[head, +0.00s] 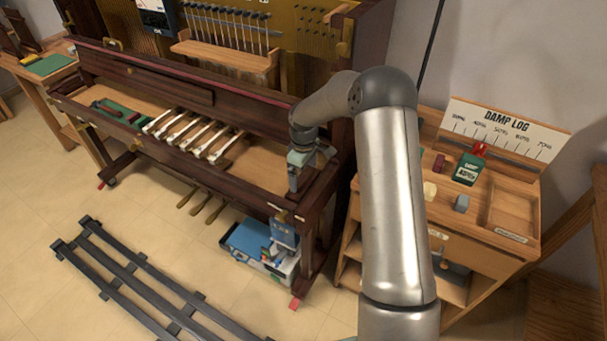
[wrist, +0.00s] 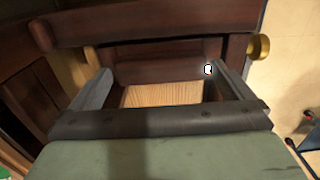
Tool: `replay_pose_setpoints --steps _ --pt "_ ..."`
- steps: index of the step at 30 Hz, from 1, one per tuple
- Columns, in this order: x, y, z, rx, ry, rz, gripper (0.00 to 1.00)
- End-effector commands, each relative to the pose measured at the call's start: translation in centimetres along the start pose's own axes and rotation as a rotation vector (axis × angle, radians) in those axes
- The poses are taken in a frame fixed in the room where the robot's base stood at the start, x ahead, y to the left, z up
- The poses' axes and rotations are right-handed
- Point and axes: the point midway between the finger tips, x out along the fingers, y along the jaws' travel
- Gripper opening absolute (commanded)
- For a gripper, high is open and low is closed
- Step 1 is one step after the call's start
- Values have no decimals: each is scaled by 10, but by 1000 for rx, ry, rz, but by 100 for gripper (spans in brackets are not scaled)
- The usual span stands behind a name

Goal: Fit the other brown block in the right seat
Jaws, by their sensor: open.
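My gripper (head: 297,180) is open at the right end of the piano's key bed, pointing down. In the wrist view its two grey fingers (wrist: 162,85) stand wide apart over a pale wood patch (wrist: 160,95) framed by dark brown wood (wrist: 165,68). I see no separate block held between the fingers. The right seat lies in this area, and the gripper hides part of it in the head view; I cannot tell whether a brown block sits in it. A small dark reddish-brown block (head: 439,163) stands on the side cabinet at the right.
White-tipped key levers (head: 190,135) lie left of the gripper. A green tray (head: 122,116) with a reddish piece is at the far left. A blue toolbox (head: 250,240) sits below the piano.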

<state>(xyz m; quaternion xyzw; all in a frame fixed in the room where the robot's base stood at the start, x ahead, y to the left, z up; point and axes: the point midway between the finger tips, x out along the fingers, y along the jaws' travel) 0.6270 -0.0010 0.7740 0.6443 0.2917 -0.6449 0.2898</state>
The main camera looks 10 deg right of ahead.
Motion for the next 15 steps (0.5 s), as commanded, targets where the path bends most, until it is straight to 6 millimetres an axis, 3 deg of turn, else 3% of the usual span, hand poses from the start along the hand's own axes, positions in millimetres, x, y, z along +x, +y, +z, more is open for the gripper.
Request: replay_pose_setpoints --steps 15 --pt "-120 1 0 0 3 4 100"
